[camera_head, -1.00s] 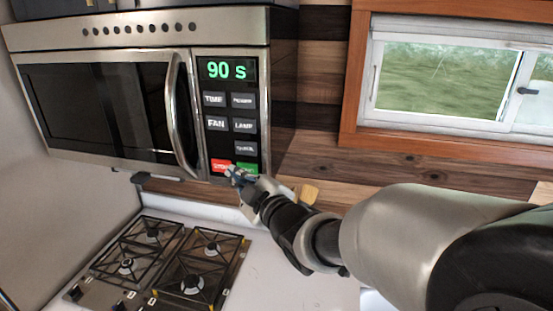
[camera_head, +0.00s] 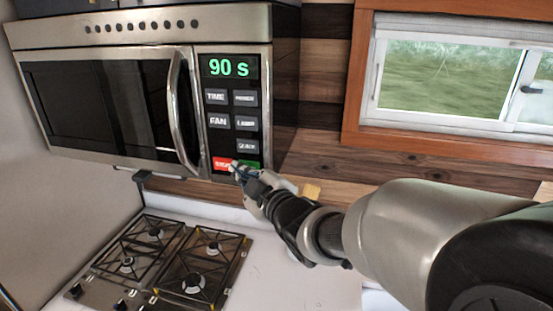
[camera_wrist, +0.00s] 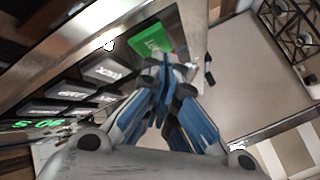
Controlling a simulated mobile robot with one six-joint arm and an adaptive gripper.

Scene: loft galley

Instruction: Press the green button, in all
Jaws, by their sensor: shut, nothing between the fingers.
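The microwave (camera_head: 110,112) hangs on the wall with a control panel at its right side. Its display (camera_head: 229,67) reads "90 s". The green button (camera_head: 250,165) is at the panel's lower right, partly hidden by my gripper in the head view. In the wrist view the green button (camera_wrist: 151,39) lies just beyond the fingertips. My gripper (camera_head: 238,170) is shut and empty, its tips in front of the panel's bottom edge, between the red button (camera_head: 222,163) and the green one. I cannot tell whether the tips touch the green button.
A gas hob (camera_head: 165,262) with several burners lies below the microwave on a white counter (camera_head: 285,285). The microwave's door handle (camera_head: 180,112) stands out left of the panel. A wood-framed window (camera_head: 450,85) is to the right.

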